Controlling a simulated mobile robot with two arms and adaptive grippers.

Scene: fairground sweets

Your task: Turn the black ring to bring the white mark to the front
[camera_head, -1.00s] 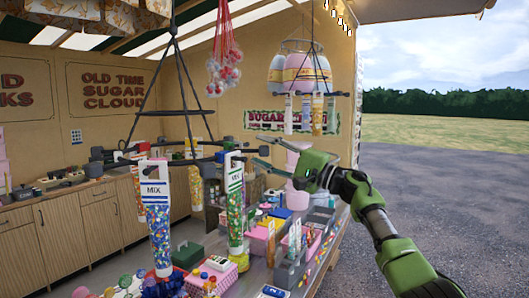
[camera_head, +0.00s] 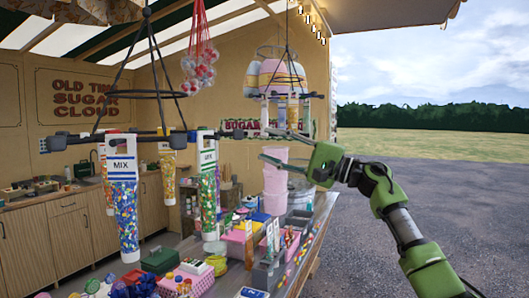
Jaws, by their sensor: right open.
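The black ring (camera_head: 85,139) hangs on black straps at the left and carries several tubes of coloured sweets. A tube with a white MIX label (camera_head: 124,167) hangs at its front left, and another labelled tube (camera_head: 208,190) hangs to the right. I cannot pick out a separate white mark on the ring. My green right gripper (camera_head: 266,142) comes in from the right, open and empty, with its fingers pointing left toward the ring. The tips look apart from the ring's right side. My left gripper is not in view.
Below is a counter with a pink basket (camera_head: 188,286), a green box (camera_head: 160,261) and grey bins. Pink tubs (camera_head: 275,182) stand behind my right gripper. A second hanging rack with tubes (camera_head: 292,94) is at the back. Open gravel (camera_head: 440,215) lies to the right.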

